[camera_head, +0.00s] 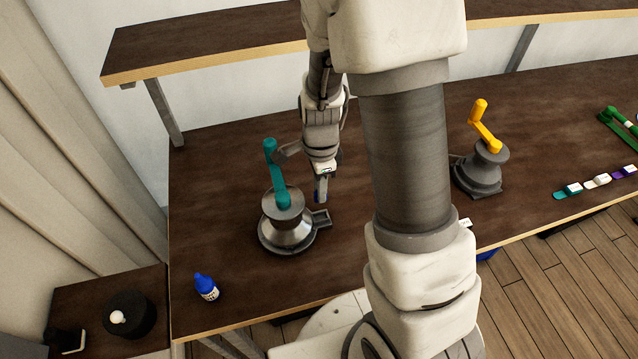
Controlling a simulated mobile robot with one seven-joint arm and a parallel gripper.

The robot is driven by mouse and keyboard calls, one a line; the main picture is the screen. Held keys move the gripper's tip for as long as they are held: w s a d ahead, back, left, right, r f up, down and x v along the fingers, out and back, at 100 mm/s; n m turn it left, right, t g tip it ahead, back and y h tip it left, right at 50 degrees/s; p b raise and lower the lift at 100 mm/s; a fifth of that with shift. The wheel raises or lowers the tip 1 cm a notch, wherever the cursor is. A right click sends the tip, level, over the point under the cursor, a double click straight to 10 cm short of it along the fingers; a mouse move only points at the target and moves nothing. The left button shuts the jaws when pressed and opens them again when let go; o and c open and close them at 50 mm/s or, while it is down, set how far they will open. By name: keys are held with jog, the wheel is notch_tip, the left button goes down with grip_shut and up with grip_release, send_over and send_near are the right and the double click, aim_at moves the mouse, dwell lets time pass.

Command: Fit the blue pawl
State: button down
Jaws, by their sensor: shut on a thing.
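My gripper (322,181) points down just behind and to the right of a grey winch (290,237) with a teal crank handle (277,172). It is shut on a small blue piece, which I take to be the blue pawl (319,196). The pawl is partly hidden between the fingers. It appears above the grey bracket (321,218) at the winch's right side; I cannot tell whether they touch.
A second winch (480,172) with a yellow handle (485,125) stands right of my arm. Teal (572,188), white (598,180) and purple (628,170) small items lie at right. A blue bottle (206,287) stands front left. A raised shelf (230,45) runs behind.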

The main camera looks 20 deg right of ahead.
jog(key=shift+f+b, duration=0.45)
jog(key=shift+f, duration=0.3)
jog(key=shift+f, duration=0.15)
dwell(0.4)
jog(key=shift+f+b, duration=1.4)
jog(key=shift+f, duration=0.3)
jog(key=shift+f+b, duration=1.1)
jog(key=shift+f, duration=0.55)
dwell(0.5)
jog(key=c, duration=0.7)
grip_release()
